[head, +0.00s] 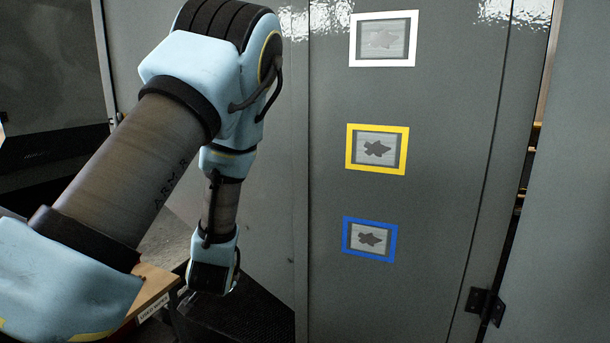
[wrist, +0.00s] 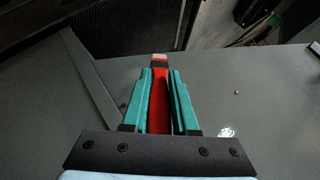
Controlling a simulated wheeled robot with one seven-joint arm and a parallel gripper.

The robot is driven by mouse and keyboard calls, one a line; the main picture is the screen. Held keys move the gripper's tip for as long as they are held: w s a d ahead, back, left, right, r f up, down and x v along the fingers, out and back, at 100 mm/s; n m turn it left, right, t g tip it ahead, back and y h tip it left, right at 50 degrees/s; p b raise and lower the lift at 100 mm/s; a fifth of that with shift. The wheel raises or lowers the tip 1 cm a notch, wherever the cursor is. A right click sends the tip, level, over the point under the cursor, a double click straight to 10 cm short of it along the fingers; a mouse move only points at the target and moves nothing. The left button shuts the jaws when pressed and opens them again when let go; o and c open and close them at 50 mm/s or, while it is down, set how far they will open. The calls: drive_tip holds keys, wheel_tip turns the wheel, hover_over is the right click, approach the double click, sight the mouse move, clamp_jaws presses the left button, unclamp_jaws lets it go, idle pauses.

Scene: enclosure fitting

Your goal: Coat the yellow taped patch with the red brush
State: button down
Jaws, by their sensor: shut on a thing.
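The yellow taped patch (head: 376,149) is in the middle of a grey cabinet door in the head view. Its yellow border frames a lighter grey square with a dark, irregular blotch. In the wrist view my gripper (wrist: 160,76) has teal fingers closed around the red brush (wrist: 159,108). The brush points away from the wrist, and its tip shows beyond the fingers. In the head view my arm hangs left of the patch, with its wrist low, and my gripper and the brush are hidden there. The wrist view does not show the patch.
A dark hinge (head: 486,305) is at the door's lower right. A wooden surface with a label (head: 152,307) stands at lower left, near my wrist.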

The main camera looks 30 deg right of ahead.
drive_tip(key=s+d+r+m+g+h, duration=0.2)
drive_tip(key=s+d+r+m+h, duration=0.25)
drive_tip(key=r, duration=0.55)
drive_tip(key=s+d+r+m+g+h+p, duration=0.1)
drive_tip(key=s+d+r+m+h, duration=0.4)
drive_tip(key=r, duration=0.5)
drive_tip(key=s+d+r+m+g+h, duration=0.25)
drive_tip(key=s+d+r, duration=0.35)
drive_tip(key=r, duration=0.4)
drive_tip(key=shift+m, duration=0.4)
drive_tip(key=w+d, duration=0.1)
drive_tip(key=w+d+p, duration=0.1)
drive_tip(key=d, duration=0.1)
drive_tip(key=w+d, duration=0.1)
drive_tip(key=shift+d+r+p, duration=0.15)
drive_tip(key=shift+d+p, duration=0.1)
drive_tip(key=shift+p, duration=0.05)
drive_tip(key=shift+w+d, duration=0.4)
drive_tip(key=shift+d, duration=0.3)
drive_tip(key=shift+b, duration=0.3)
